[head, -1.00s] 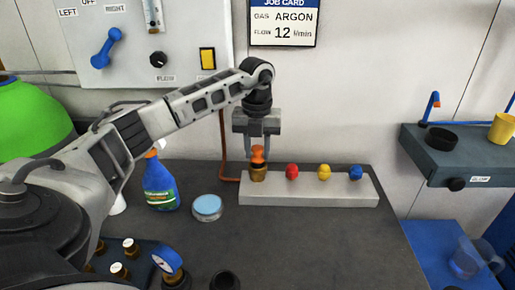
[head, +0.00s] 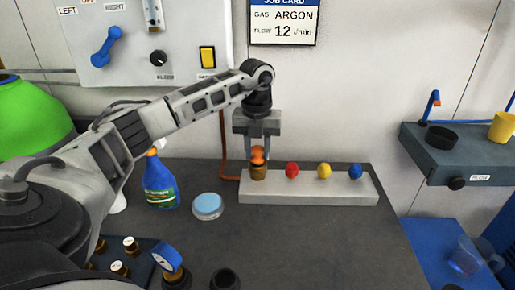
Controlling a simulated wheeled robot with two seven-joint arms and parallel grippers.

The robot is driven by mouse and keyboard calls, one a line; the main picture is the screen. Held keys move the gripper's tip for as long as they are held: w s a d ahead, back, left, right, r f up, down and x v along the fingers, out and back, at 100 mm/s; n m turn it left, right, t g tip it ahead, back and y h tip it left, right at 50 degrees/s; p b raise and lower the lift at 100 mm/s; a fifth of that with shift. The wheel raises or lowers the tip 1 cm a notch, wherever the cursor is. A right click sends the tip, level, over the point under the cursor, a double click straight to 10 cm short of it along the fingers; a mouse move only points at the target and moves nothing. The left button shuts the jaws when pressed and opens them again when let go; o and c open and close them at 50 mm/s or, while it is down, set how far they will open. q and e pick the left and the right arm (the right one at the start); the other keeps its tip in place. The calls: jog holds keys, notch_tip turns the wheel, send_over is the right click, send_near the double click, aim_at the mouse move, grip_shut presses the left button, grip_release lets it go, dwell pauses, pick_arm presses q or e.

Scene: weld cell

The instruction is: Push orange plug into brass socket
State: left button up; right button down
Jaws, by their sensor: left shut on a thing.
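The orange plug (head: 257,155) is upright at the left end of a pale grey block, directly over the brass socket (head: 258,173). The plug's lower end meets the top of the socket; how deep it sits inside I cannot tell. My left gripper (head: 258,152) points straight down and is shut on the orange plug, its fingers on either side. My right gripper is not in view.
The block (head: 307,190) also bears red (head: 292,170), yellow (head: 324,171) and blue (head: 355,171) plugs. The bench front right of the block is clear.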

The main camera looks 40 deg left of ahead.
aim_at(258, 147)
pick_arm(q)
jog(key=shift+f, duration=0.35)
jog(key=o, duration=0.7)
jog(key=shift+c, duration=0.2)
jog(key=shift+r, duration=0.1)
notch_tip(258, 147, up, 6)
jog(key=p, duration=0.4)
jog(key=shift+p, duration=0.4)
jog(key=shift+r, duration=2.45)
